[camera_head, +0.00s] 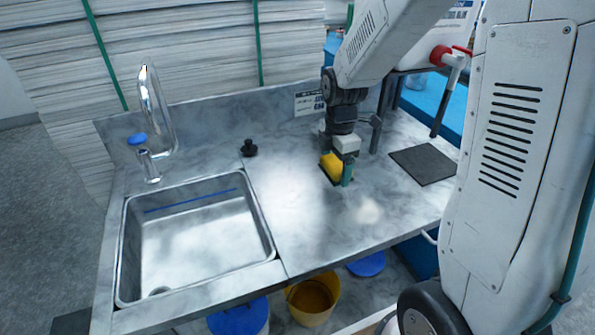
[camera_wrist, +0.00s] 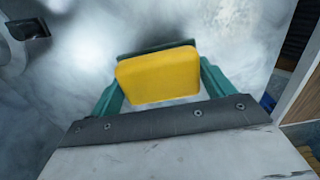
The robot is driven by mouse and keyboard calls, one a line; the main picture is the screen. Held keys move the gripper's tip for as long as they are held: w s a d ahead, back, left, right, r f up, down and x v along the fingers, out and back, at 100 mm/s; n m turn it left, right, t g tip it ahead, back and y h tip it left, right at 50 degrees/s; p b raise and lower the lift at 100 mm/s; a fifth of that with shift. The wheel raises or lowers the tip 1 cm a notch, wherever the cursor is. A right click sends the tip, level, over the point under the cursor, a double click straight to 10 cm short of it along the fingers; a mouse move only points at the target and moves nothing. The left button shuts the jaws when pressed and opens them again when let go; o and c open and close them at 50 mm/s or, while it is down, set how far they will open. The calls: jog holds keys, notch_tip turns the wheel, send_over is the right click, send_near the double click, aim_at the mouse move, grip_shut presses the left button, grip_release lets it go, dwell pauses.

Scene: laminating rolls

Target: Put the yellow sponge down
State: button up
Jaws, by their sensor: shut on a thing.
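The yellow sponge (camera_head: 330,167) is between the fingers of my gripper (camera_head: 338,176), over the grey counter (camera_head: 300,225) to the right of the sink. In the wrist view the yellow sponge (camera_wrist: 158,76) sits between the two teal fingers of my gripper (camera_wrist: 160,85), which is shut on it. A dark green layer shows along the sponge's far edge. The sponge is at or just above the counter; I cannot tell whether it touches.
A steel sink (camera_head: 195,235) with a tap (camera_head: 157,115) is at the left. A black stopper (camera_head: 249,147) stands on the counter behind the sink. A dark flat mat (camera_head: 423,164) lies to the right of my gripper. The counter in front of my gripper is clear.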

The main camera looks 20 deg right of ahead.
send_over(297, 181)
jog(key=shift+w+f, duration=0.15)
jog(key=shift+f, duration=2.1)
